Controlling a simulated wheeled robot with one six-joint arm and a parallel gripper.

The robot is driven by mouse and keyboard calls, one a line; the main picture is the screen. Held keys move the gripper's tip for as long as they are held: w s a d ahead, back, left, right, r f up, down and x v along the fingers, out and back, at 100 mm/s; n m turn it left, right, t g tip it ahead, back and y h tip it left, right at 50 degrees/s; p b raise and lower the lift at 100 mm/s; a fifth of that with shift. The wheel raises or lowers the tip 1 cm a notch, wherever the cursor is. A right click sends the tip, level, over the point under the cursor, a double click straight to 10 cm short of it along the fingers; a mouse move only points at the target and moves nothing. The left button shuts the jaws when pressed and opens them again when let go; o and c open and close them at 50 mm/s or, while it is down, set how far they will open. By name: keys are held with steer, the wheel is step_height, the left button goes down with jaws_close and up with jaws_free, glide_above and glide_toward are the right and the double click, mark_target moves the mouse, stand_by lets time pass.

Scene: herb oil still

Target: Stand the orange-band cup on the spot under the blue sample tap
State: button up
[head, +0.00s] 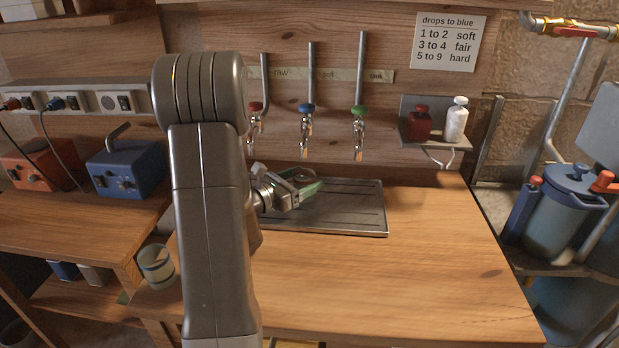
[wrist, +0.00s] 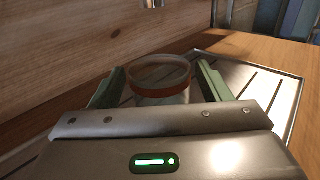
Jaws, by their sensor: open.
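The orange-band cup (wrist: 160,84) is between the two green fingers of my gripper (wrist: 161,72) in the wrist view. Its orange rim band shows; its lower part is hidden by my gripper body. It appears upright over the metal drip tray (head: 345,215). In the head view my gripper (head: 303,186) is low over the tray's back left, and the cup is hard to make out there. My gripper is open, a finger on each side of the cup. The blue sample tap (head: 306,109) hangs on the back wall above that area. The spot under it is not clearly visible.
A red tap (head: 256,107) and a green tap (head: 359,111) flank the blue one. A pale cup (head: 157,265) stands at the counter's left edge. A small shelf (head: 434,140) holds a red and a white bottle. The counter's front and right are clear.

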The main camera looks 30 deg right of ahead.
steer(key=v, duration=1)
steer(key=shift+w, duration=0.1)
